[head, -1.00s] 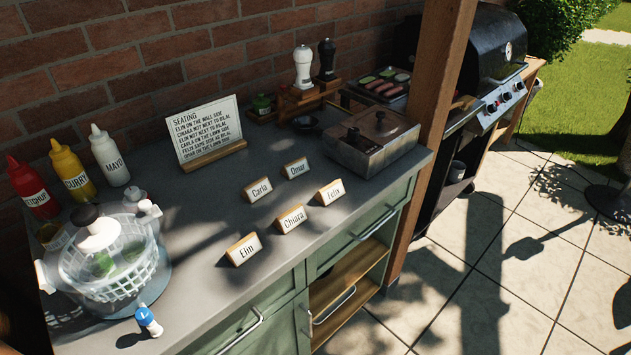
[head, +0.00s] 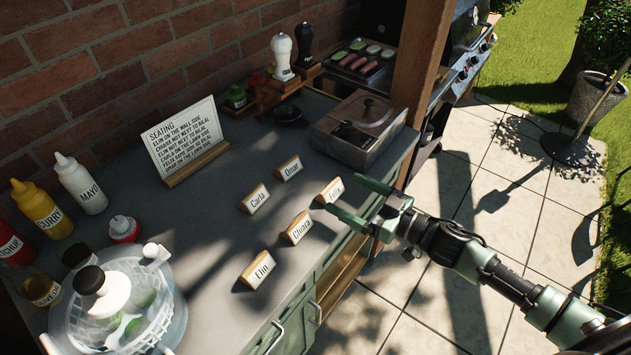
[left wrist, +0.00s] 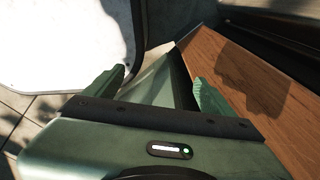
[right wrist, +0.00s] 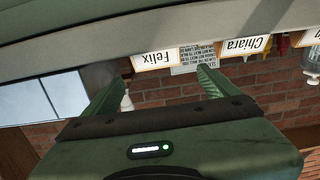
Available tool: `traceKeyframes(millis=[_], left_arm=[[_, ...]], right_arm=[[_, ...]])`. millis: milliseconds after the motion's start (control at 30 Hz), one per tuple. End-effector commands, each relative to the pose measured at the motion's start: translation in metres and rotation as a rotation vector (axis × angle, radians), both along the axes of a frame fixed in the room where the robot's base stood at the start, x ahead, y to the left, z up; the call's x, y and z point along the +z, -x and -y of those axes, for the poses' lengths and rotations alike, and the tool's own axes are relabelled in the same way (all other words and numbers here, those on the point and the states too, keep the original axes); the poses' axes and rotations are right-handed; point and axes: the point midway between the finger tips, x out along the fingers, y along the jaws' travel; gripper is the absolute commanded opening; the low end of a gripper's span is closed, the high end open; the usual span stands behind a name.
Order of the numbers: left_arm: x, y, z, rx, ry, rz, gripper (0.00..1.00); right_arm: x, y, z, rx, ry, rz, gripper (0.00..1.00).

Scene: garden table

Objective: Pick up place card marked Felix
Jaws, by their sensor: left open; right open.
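The Felix place card (head: 330,191) stands on the grey counter near its front edge, a white label on a wooden block. My right gripper (head: 346,196) is open with its fingertips close beside the card; whether they touch it I cannot tell. In the right wrist view the Felix card (right wrist: 155,56) shows upside down, above and between the open fingers (right wrist: 160,85). My left gripper (left wrist: 158,85) is open and empty in its wrist view, away from the cards, and is not seen in the head view.
Nearby cards are Chiara (head: 297,229), Omar (head: 289,168), Carla (head: 255,199) and Elin (head: 258,270). A seating sign (head: 184,140) stands behind them. A metal box (head: 358,130) stands behind Felix. Sauce bottles and a salad spinner (head: 120,310) are at left.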

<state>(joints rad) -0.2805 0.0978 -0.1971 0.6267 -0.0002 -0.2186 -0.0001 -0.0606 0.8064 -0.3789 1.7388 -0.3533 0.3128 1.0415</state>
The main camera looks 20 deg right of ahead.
Motion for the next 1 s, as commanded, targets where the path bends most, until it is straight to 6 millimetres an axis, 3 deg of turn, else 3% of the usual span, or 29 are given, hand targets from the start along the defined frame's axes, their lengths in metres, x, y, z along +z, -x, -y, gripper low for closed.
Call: traceKeyframes(millis=[133, 300, 400, 767, 800, 1000], left_arm=[[0.005, 0.006, 0.001, 0.001, 0.002, -0.007, 0.84], [0.012, 0.032, 0.021, 0.005, 0.024, -0.044, 0.84], [0.015, 0.037, 0.025, 0.002, 0.028, -0.051, 0.84], [0.017, 0.013, 0.014, 0.002, 0.016, -0.018, 0.84], [0.017, 0.012, 0.014, 0.002, 0.016, -0.016, 0.84], [0.017, 0.013, 0.014, 0.003, 0.016, -0.017, 0.84]], right_arm=[[0.0, -0.015, -0.01, -0.002, 0.0, 0.002, 0.89], [-0.004, -0.033, -0.024, -0.003, -0.002, 0.002, 0.89], [-0.007, -0.046, -0.033, -0.003, -0.001, 0.003, 0.89], [-0.011, -0.056, -0.041, -0.002, 0.001, 0.0, 0.89], [-0.011, -0.056, -0.041, -0.002, 0.001, 0.0, 0.86], [-0.011, -0.056, -0.041, -0.003, 0.002, 0.0, 0.31]])
